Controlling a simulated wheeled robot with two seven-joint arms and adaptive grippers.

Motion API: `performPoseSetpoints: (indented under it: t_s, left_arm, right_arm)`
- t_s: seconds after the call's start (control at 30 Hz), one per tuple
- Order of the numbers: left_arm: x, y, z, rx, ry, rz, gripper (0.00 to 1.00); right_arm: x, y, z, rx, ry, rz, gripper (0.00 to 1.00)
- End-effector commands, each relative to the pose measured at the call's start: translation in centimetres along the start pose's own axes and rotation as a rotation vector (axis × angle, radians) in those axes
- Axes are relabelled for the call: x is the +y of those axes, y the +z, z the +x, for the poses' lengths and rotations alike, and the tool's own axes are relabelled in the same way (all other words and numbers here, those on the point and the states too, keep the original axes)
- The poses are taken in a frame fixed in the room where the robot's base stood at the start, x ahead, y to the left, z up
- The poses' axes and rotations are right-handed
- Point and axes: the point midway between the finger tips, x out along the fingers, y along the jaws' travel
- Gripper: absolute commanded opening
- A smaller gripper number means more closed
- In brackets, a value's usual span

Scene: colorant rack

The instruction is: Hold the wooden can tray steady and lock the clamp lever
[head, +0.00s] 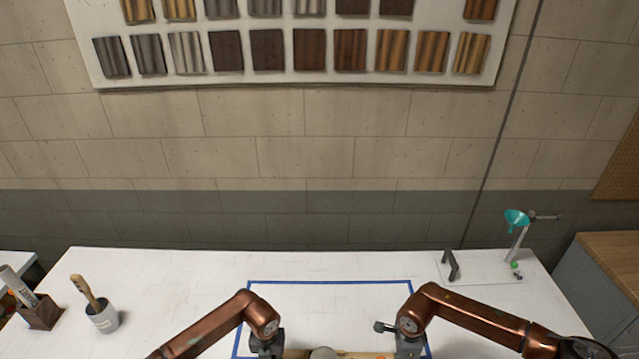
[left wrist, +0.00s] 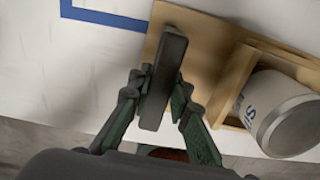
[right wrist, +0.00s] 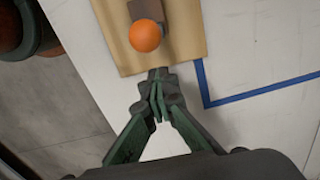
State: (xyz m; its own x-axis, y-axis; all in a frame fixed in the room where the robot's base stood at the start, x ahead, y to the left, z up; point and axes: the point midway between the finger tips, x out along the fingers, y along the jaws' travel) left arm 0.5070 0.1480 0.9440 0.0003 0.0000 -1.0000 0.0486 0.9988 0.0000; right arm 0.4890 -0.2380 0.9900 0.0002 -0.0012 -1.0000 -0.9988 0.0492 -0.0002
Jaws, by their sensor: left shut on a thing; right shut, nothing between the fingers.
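The wooden can tray (head: 296,354) shows only as a strip at the bottom of the head view. In the left wrist view, its wooden end (left wrist: 205,55) carries a dark handle bar (left wrist: 173,52), and my left gripper (left wrist: 155,90) is shut on that bar. A white can with a grey lid (left wrist: 290,122) lies in the tray's compartment. In the right wrist view, an orange ball knob (right wrist: 145,35), seemingly the clamp lever's, sits over a dark block on the tray's other end. My right gripper (right wrist: 158,76) is shut and empty by the tray edge, just short of the knob.
A blue outline (head: 330,282) marks the white table (head: 180,275) around the tray. A brush in a cup (head: 103,317) and a wooden holder (head: 40,313) stand at left. A teal funnel stand (head: 517,220) and a dark handle (head: 451,264) are at back right.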

Motion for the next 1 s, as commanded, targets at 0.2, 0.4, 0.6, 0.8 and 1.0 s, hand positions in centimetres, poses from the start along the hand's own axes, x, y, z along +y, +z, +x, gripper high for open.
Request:
performPoseSetpoints:
  t_s: [0.2, 0.4, 0.6, 0.8, 1.0]
  left_arm:
    - [-0.1, -0.2, 0.1, 0.003, -0.003, 0.002, 0.00]
    - [-0.1, -0.2, 0.1, 0.003, -0.003, 0.002, 0.00]
    - [-0.1, -0.1, 0.1, 0.003, -0.002, 0.002, 0.00]
    - [-0.1, -0.1, 0.1, 0.003, -0.002, 0.001, 0.00]
    - [-0.1, -0.1, 0.1, 0.002, -0.002, 0.001, 0.00]
  right_arm:
    - [0.0, -0.1, 0.0, -0.001, 0.000, -0.001, 0.00]
    - [0.0, -0.2, 0.0, -0.001, 0.000, -0.001, 0.00]
    - [0.0, -1.0, 0.1, -0.001, 0.000, 0.001, 0.00]
    - [0.0, -1.9, 0.1, -0.001, 0.000, 0.000, 0.00]
    - [0.0, -2.1, 0.1, -0.002, 0.000, -0.001, 0.00]
